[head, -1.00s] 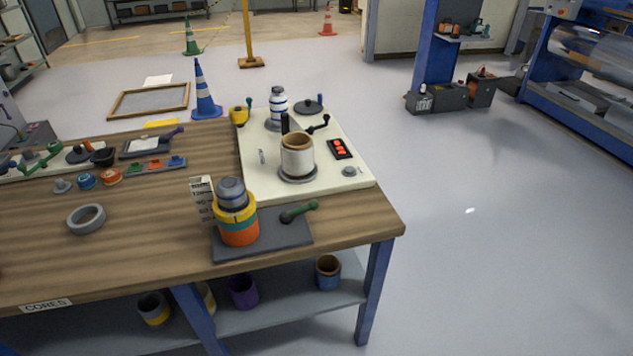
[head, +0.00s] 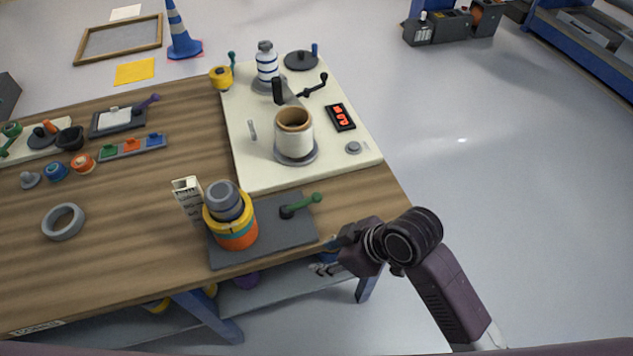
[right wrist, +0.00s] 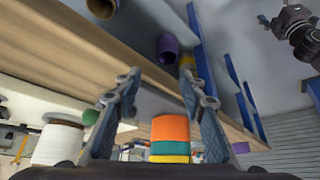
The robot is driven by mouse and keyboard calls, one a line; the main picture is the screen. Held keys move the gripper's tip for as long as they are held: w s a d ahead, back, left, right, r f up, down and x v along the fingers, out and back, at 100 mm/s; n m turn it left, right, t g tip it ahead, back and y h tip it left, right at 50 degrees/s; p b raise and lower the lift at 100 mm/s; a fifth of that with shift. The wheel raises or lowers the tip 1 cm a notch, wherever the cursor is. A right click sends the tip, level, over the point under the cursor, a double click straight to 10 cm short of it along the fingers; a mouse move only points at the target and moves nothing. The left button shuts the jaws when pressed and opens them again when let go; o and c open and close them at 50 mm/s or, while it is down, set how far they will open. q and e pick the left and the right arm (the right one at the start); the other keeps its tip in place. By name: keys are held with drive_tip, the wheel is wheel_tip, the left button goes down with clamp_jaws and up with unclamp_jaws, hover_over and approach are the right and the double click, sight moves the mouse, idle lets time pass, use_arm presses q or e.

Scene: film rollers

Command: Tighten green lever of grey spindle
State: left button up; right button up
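The grey spindle (head: 226,198) stands upright at the front of the table, its grey top above a stack of yellow, teal and orange rings. It rises from a dark grey base plate (head: 275,242). The green lever (head: 303,203) is at the plate's back right, its handle pointing right. My right gripper (head: 322,268) is at the table's front right edge, apart from the lever. The right wrist view is upside down and shows the gripper (right wrist: 165,95) open and empty, with the orange ring (right wrist: 170,128) beyond its fingers. My left gripper is not in view.
A cream board (head: 340,172) behind carries a white roll (head: 293,132), a black crank and a red-lit display. A small white label block (head: 188,195) stands left of the spindle. A grey ring (head: 63,222) lies further left.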

sight(318, 195)
drive_tip(key=w+a+n, duration=0.1)
drive_tip(key=w+a+r+n+g, duration=0.1)
drive_tip(key=n, duration=0.1)
drive_tip(key=w+a+r+n, duration=0.1)
drive_tip(key=shift+w+a+n+g+y, duration=0.1)
drive_tip(key=shift+a+n+g+y, duration=0.2)
drive_tip(key=shift+n, duration=0.1)
drive_tip(key=w+n, duration=0.1)
drive_tip(key=w+r+n, duration=0.1)
drive_tip(key=w+n, duration=0.1)
drive_tip(key=shift+w+r+g, duration=0.2)
drive_tip(key=shift+g, duration=0.2)
drive_tip(key=w+d+r+n+h, duration=0.1)
drive_tip(key=w+d+r+n, duration=0.2)
drive_tip(key=w+d+r, duration=0.3)
drive_tip(key=shift+g, duration=0.4)
drive_tip(key=x, duration=0.2)
drive_tip(key=w+p+x, duration=0.1)
drive_tip(key=x, duration=0.4)
drive_tip(key=shift+w+a+f, duration=0.15)
drive_tip(key=shift+w+a, duration=0.05)
drive_tip(key=shift+a, duration=0.35)
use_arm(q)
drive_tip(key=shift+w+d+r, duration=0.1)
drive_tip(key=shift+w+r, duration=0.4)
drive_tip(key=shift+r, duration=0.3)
use_arm(e)
drive_tip(key=shift+a+f, duration=0.2)
drive_tip(key=shift+f, duration=0.4)
clamp_jaws()
